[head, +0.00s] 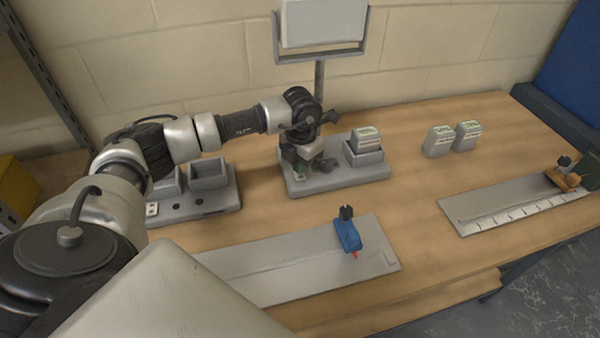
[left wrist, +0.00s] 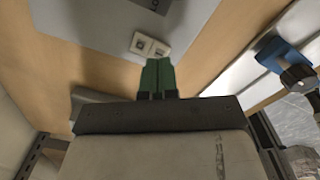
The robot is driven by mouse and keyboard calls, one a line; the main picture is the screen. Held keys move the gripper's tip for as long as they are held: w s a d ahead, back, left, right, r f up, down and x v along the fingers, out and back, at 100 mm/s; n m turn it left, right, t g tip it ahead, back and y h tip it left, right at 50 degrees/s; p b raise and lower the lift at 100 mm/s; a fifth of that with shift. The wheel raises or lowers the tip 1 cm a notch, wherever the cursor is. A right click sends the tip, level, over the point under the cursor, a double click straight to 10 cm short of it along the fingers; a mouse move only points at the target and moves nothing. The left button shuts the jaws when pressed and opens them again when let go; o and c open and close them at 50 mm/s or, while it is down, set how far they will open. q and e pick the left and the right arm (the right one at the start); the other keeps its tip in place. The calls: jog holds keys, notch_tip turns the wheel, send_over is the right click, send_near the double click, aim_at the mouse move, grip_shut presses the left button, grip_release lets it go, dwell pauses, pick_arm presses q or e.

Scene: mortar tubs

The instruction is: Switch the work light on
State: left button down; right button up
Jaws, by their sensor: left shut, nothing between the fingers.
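The work light (head: 322,24) is a pale panel in a grey bracket on a pole behind the bench; it shows no clear glow. My left gripper (head: 298,168) hangs over the left part of a grey base (head: 350,178) in front of the pole. In the left wrist view its green fingers (left wrist: 158,76) are shut with nothing between them. Just beyond the fingertips is a pale two-part switch (left wrist: 150,45) on a grey plate (left wrist: 105,22). I cannot tell whether the fingertips touch it. In the head view the gripper largely hides this spot. My right gripper is not in view.
A battery-like block (head: 368,138) sits in a holder on the base. Two similar blocks (head: 438,140) (head: 468,135) stand to the right. A second grey base (head: 215,205) is at left. A blue clamp (head: 347,234) sits on a front plate (head: 280,262); an orange clamp (head: 565,178) is far right.

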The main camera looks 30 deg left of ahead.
aim_at(301, 177)
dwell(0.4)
pick_arm(q)
jog(key=shift+f+b, duration=0.6)
jog(key=shift+f, duration=0.2)
dwell(0.3)
jog(key=shift+s+f+b, duration=0.1)
jog(key=shift+f+b, duration=0.35)
jog(key=shift+f, duration=0.15)
jog(key=shift+r, duration=0.1)
jog(key=shift+r+p, duration=0.7)
jog(key=shift+r, duration=0.1)
jog(key=shift+r+p, duration=1.55)
jog(key=shift+r, duration=1.15)
jog(key=shift+f, duration=0.1)
